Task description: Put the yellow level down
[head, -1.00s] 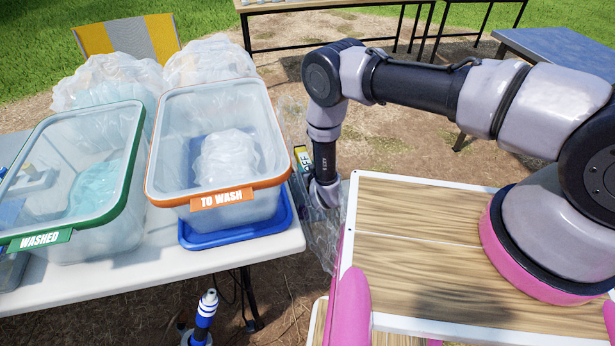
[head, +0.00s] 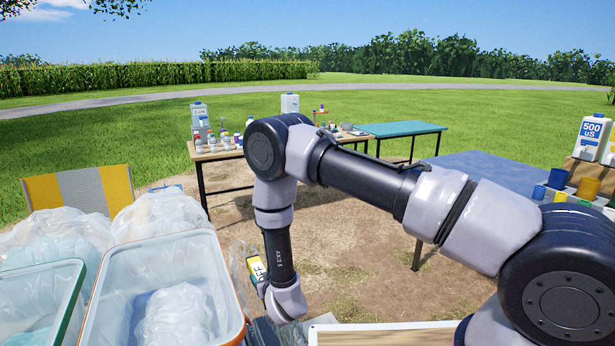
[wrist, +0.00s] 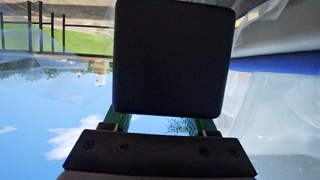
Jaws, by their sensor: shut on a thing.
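My gripper (head: 278,332) hangs low at the right edge of the table with the tubs, and its fingertips are hidden in the head view. In the wrist view a black block (wrist: 170,55) and green edges fill the space in front of the gripper mount. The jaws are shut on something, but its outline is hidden. I cannot make out the yellow level clearly in any view. A small yellow piece with dark lettering (head: 256,268) shows just left of my wrist; I cannot tell whether it is part of the level.
An orange-rimmed clear tub (head: 225,262) and a green-rimmed tub (head: 75,283) stand left of my gripper, with clear plastic bags behind. A blue table (head: 475,170) at the right holds containers. A wooden table (head: 222,155) with bottles stands farther back. Bare ground lies between.

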